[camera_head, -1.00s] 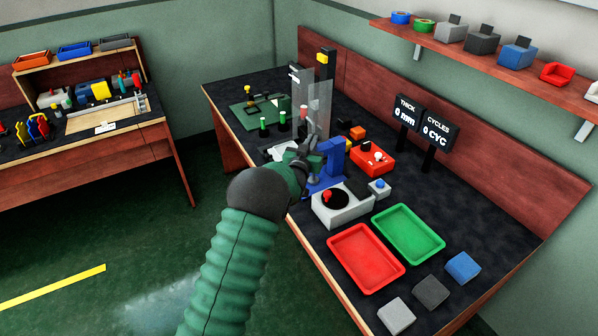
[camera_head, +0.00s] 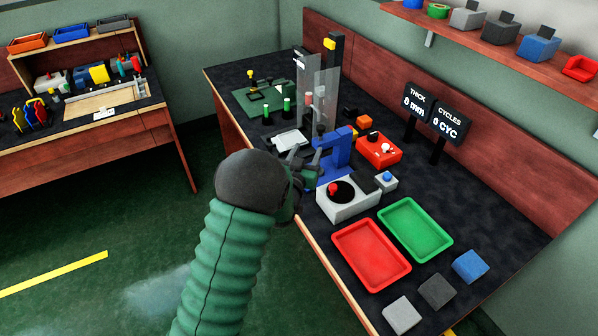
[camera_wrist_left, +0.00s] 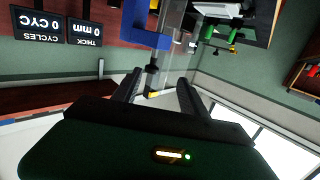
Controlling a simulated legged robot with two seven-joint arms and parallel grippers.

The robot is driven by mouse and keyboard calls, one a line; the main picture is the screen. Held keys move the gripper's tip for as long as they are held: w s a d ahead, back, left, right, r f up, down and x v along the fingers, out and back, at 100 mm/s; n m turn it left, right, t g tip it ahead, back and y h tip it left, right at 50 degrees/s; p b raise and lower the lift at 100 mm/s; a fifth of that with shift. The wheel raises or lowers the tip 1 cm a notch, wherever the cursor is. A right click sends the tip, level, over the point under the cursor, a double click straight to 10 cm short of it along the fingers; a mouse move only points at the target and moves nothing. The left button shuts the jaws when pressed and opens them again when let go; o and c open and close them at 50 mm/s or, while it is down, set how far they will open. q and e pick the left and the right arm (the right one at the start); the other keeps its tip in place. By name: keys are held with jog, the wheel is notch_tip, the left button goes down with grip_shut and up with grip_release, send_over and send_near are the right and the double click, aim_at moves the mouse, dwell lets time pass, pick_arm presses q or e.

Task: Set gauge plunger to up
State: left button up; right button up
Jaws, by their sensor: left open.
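The blue gauge frame (camera_head: 336,150) stands on the dark bench, just right of my left gripper (camera_head: 306,158) in the head view. Clear panels and a tall black post rise behind it. The gauge plunger is hard to make out in the head view, so I cannot tell its position. In the left wrist view, which is upside down, the blue frame (camera_wrist_left: 148,38) shows beyond the fingers. My left gripper (camera_wrist_left: 160,84) is open there, with a dark rod and a yellow-tipped piece (camera_wrist_left: 153,94) seen between its fingers. Contact cannot be told. My right gripper is out of view.
A grey box with a red knob (camera_head: 345,202) stands in front of the gauge. A red tray (camera_head: 371,285), a green tray (camera_head: 449,241) and a red control box (camera_head: 378,150) are to the right. Displays read THICK 0 mm (camera_head: 415,103) and CYCLES 0 CYC (camera_head: 447,124).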

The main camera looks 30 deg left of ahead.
pick_arm(q)
jog(key=v, duration=0.8)
jog(key=shift+s+f, duration=0.2)
jog(key=shift+f, duration=0.05)
jog(key=shift+d, duration=0.15)
jog(key=shift+b, duration=0.35)
